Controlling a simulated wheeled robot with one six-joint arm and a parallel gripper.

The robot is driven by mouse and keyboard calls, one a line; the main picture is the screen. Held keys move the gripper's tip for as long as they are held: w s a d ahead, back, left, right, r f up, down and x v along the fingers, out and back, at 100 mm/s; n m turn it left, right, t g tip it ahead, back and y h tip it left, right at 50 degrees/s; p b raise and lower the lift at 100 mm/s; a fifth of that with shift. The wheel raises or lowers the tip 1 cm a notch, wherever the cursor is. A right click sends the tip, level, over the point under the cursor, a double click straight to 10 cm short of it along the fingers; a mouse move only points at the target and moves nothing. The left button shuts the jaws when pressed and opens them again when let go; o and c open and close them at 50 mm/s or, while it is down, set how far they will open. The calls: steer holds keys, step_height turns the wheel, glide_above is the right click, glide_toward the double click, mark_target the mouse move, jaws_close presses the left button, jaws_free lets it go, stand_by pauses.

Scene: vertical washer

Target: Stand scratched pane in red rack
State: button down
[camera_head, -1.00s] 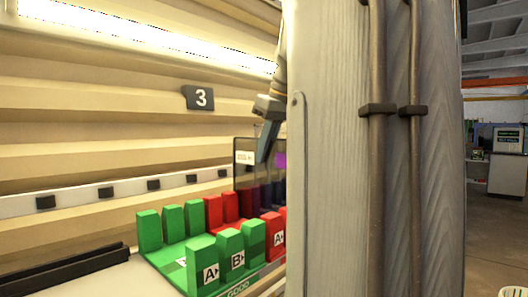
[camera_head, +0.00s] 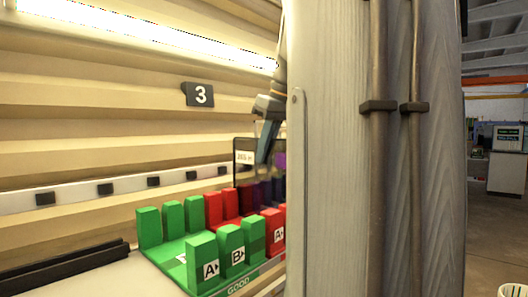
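A dark see-through pane (camera_head: 244,172) with a white label near its upper left corner stands upright over the red rack (camera_head: 222,205). A purple patch shows through or on it at its right. My gripper (camera_head: 264,150) is at the pane's upper edge, its finger overlapping the glass. The wooden post hides the gripper's right side, so I cannot tell whether it is shut on the pane. The red rack has several upright red blocks, one marked A, and its right part is hidden by the post. The pane's lower edge is behind the red blocks, so its seating is unclear.
A green rack (camera_head: 168,250) with blocks marked A and B adjoins the red rack on the left. A wide grey wooden post (camera_head: 335,150) fills the middle of the view. A black rail (camera_head: 60,272) lies at the lower left. The corrugated wall carries a sign 3 (camera_head: 199,95).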

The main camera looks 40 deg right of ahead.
steer(key=c, duration=1.9)
jaws_free()
steer(key=shift+b+v, duration=0.4)
steer(key=shift+v, duration=3.55)
